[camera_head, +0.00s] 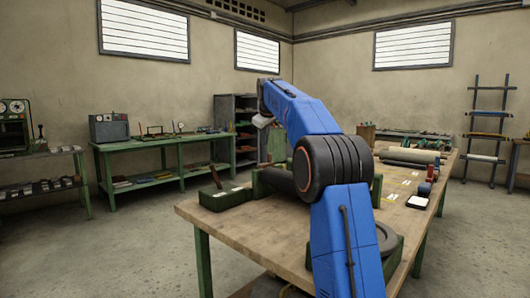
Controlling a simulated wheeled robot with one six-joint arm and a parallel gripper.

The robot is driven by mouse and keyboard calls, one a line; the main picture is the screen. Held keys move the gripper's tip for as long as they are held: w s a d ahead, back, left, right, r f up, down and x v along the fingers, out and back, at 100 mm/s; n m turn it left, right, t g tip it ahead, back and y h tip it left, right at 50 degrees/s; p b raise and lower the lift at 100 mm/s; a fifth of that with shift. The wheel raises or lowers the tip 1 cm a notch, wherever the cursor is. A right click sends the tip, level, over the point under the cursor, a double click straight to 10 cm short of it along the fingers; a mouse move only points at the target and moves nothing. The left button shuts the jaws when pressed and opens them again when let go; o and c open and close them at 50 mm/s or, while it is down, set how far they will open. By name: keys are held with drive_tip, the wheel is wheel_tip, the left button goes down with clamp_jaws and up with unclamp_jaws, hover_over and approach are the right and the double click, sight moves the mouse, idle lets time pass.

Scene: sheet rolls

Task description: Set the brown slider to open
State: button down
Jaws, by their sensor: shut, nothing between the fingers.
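I cannot make out a brown slider for sure. A dark green box (225,198) sits at the left end of the wooden workbench (250,240), with a tilted reddish-brown handle (216,176) rising from its top. Whether this is the slider, and how it is set, I cannot tell. My gripper (262,121) shows only as a small pale part at the end of my raised blue arm, above and behind the box in the picture. It is shut and empty, touching nothing that I can see. My arm hides the middle of the bench.
A dark roll (277,181) lies in a green holder beside the box. A grey ring (386,238) on a green base stands at the near right. Pale and dark rolls (410,157) lie at the far end, with red parts (424,189) nearby. Floor left is clear.

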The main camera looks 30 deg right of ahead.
hover_over(263, 168)
drive_tip(key=f, duration=0.7)
drive_tip(key=shift+s+f, duration=0.2)
drive_tip(key=shift+w+d+f, duration=0.25)
drive_tip(key=shift+w+d, duration=0.65)
drive_tip(key=shift+d, duration=0.3)
drive_tip(key=shift+w+d, duration=0.35)
drive_tip(key=shift+d, duration=0.15)
drive_tip(key=shift+w+d+r, duration=0.1)
drive_tip(key=shift+w+d, duration=0.25)
drive_tip(key=shift+d, duration=0.55)
drive_tip(key=shift+w+d+f, duration=0.1)
drive_tip(key=shift+w+d, duration=0.2)
drive_tip(key=shift+d, duration=0.6)
drive_tip(key=shift+w+d+r, duration=0.1)
drive_tip(key=shift+w+d, duration=0.25)
drive_tip(key=shift+d, duration=0.55)
